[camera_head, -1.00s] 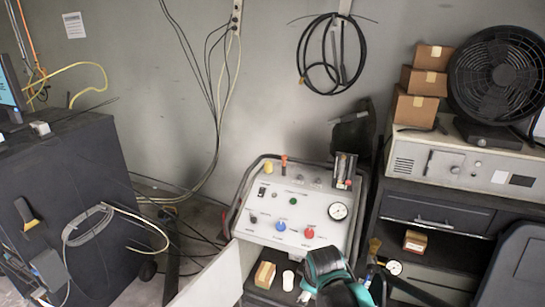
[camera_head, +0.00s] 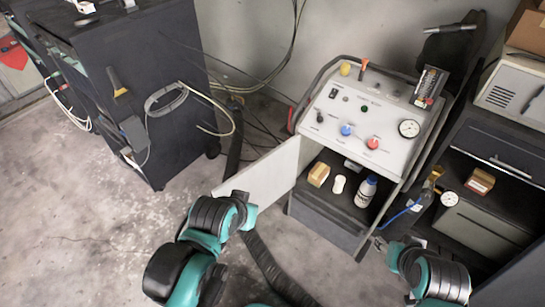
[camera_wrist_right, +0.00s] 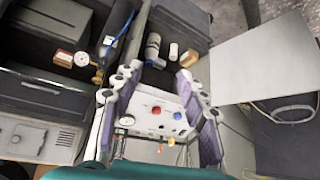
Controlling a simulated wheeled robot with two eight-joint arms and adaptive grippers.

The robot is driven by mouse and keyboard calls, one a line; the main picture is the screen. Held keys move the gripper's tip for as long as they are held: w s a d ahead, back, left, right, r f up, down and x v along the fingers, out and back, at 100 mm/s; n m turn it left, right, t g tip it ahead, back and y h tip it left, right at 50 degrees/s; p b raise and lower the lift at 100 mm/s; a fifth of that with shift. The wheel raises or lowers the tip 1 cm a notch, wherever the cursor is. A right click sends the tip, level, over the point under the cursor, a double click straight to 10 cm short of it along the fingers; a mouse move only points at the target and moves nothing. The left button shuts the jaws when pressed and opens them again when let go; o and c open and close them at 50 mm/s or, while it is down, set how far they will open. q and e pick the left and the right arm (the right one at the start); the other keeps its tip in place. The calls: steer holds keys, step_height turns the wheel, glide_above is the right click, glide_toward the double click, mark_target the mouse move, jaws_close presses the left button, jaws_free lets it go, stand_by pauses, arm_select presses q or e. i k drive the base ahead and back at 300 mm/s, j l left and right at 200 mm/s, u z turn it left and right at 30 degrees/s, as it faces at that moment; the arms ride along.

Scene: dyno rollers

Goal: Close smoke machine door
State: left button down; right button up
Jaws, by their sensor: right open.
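The smoke machine (camera_head: 377,143) has a white sloped panel with knobs and a gauge. Its white door (camera_head: 268,172) stands open, swung out to the left, and the compartment below the panel is exposed. My left arm comes in at the bottom; its gripper (camera_head: 241,196) is at the door's outer lower end, but contact and finger opening are unclear. My right gripper (camera_head: 381,246) is in front of the machine's lower right; the right wrist view shows its fingers (camera_wrist_right: 157,72) open and empty, with the panel (camera_wrist_right: 155,115) between and beyond them. The door (camera_wrist_right: 262,68) also shows there.
A small box (camera_head: 319,174), a white cup and a bottle (camera_head: 366,191) stand in the compartment. A dark cabinet (camera_head: 150,90) with hanging cable is left. A shelf unit with a gauge (camera_head: 449,199) is right. A black hose crosses the floor.

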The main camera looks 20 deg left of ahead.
mark_target(270, 176)
steer(key=j+z, duration=0.15)
steer(key=z, duration=0.3)
steer(key=j+z, duration=0.25)
steer(key=z, duration=0.2)
steer(key=j+z, duration=0.2)
steer(key=j, duration=0.35)
steer(key=k+j+z, duration=0.2)
steer(key=j, duration=0.3)
steer(key=j+z, duration=0.2)
steer(key=j, duration=0.35)
steer(key=k+j+z, duration=0.15)
steer(key=j, duration=0.35)
steer(key=k+j, duration=0.1)
steer(key=j, duration=0.6)
steer(key=k+j, duration=0.15)
steer(key=j, duration=0.2)
